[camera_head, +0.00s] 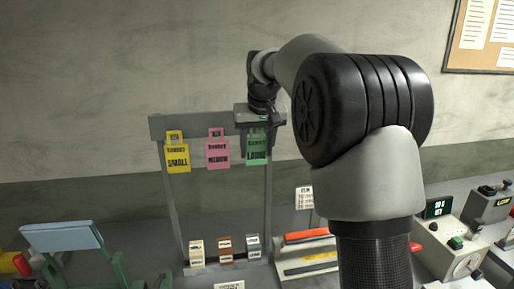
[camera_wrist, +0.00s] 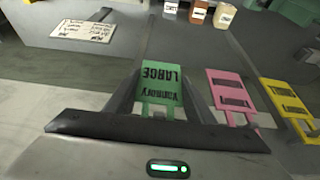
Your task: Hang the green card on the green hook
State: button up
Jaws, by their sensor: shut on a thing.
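The green card (camera_head: 257,149), printed LARGE, hangs down from my gripper (camera_head: 258,128) at the right end of the rack's crossbar. In the wrist view the green card (camera_wrist: 160,84) is between the two fingers of my gripper (camera_wrist: 160,98), which is shut on it. The card looks about level with the pink card (camera_head: 217,153) and the yellow card (camera_head: 177,157), which hang on the rack to its left. My gripper covers the right end of the crossbar, so the green hook is hidden. I cannot tell whether the card touches the hook.
The rack's crossbar (camera_head: 194,123) stands on two posts above a grey bench. Small labelled blocks (camera_head: 226,250) sit low between the posts. An orange-handled device (camera_head: 305,250) is right of the rack, with control boxes (camera_head: 449,238) farther right. A blue-topped stand (camera_head: 62,237) is at left.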

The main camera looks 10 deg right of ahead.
dwell(0.4)
jog(key=o, duration=1.1)
jog(key=shift+r, duration=0.15)
jog(key=v, duration=1.6)
jog(key=s, duration=0.8)
jog(key=shift+t, duration=0.5)
jog(key=s+f, duration=0.6)
jog(key=s, duration=0.1)
jog(key=s+f, duration=0.7)
jog(key=s, duration=0.1)
jog(key=s+f, duration=0.6)
jog(key=s, duration=0.2)
jog(key=shift+f, duration=0.2)
